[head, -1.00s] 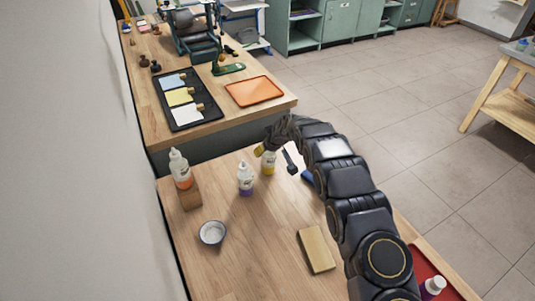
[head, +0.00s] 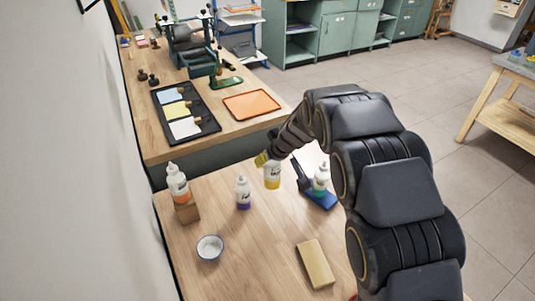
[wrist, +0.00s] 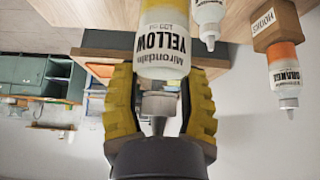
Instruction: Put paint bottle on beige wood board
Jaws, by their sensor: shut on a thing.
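The paint bottle with the yellow label (head: 272,177) is in my gripper (head: 265,160), near the far edge of the front table. In the wrist view, which is upside down, the yellow fingers of my gripper (wrist: 160,85) are shut on both sides of the bottle (wrist: 163,40), near its neck. The bottle looks upright. Its base is out of the wrist view, and I cannot tell whether it is clear of the table. The beige wood board (head: 315,264) lies flat on the front table, nearer than the bottle and to its right, with nothing on it.
A purple-filled bottle (head: 243,193) stands left of my gripper. An orange bottle (head: 177,183) stands on a wooden block (head: 187,211). A white bowl (head: 210,248) is at front left.

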